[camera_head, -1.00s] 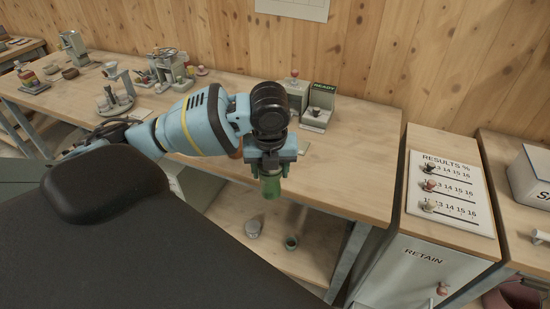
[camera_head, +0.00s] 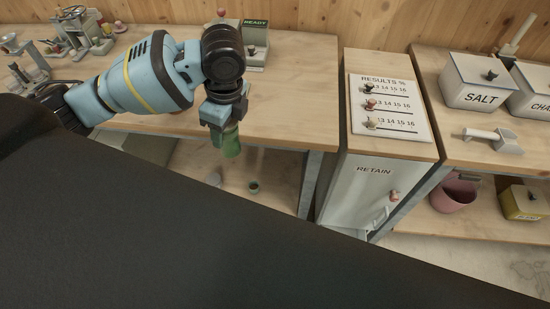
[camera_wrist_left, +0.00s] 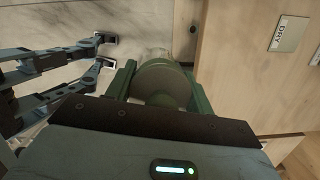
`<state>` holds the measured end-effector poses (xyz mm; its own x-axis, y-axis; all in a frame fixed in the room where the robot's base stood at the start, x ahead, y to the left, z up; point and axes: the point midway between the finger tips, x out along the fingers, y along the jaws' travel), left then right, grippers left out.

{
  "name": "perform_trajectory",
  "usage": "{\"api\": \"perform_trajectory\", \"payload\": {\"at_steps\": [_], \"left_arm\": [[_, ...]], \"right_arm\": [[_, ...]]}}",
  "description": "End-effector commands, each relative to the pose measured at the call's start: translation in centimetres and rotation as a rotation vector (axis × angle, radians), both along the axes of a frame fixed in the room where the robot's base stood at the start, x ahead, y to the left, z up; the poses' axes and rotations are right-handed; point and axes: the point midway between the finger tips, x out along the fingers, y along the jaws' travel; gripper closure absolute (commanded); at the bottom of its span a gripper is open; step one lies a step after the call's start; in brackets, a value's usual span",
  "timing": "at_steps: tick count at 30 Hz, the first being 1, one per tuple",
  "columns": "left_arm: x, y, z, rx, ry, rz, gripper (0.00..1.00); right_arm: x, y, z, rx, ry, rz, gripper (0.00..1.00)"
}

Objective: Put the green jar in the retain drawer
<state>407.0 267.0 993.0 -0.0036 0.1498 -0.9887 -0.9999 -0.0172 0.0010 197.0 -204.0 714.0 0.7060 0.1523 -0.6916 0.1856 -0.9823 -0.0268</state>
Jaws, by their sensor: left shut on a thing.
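The green jar (camera_head: 231,142) hangs from my left gripper (camera_head: 226,127), in front of the workbench's front edge. My left gripper is shut on it. In the left wrist view, a round grey-green top (camera_wrist_left: 163,82) sits between the two green fingers. The retain drawer (camera_head: 368,190) is the white front marked RETAIN, in the cabinet to the right of the workbench. It looks shut, with a reddish knob (camera_head: 394,196) and a pale handle (camera_head: 379,217). The jar is apart from the drawer, to its left.
A RESULTS board (camera_head: 388,106) with knobs lies on the cabinet top. A SALT box (camera_head: 481,82) and a scoop (camera_head: 492,139) are on the right-hand bench. A pink bucket (camera_head: 453,195) stands below. A READY stand (camera_head: 254,50) is at the workbench back. A small green cup (camera_head: 254,187) is on the lower shelf.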

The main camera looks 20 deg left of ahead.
Motion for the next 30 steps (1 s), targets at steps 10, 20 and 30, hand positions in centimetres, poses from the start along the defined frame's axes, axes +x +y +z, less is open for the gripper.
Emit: {"api": "perform_trajectory", "payload": {"at_steps": [10,20,30], "left_arm": [[-1.0,-2.3,0.3,0.0,-0.002,0.625,0.75],[-2.1,-4.3,0.5,-0.002,0.0,1.217,0.75],[-2.7,-5.2,0.7,0.0,-0.002,1.538,0.75]], "right_arm": [[0.0,0.0,0.0,0.0,-0.001,0.0,1.0],[0.0,0.0,0.0,-0.001,0.0,0.001,1.0],[-0.1,-0.1,0.0,-0.003,0.001,0.004,1.0]]}}
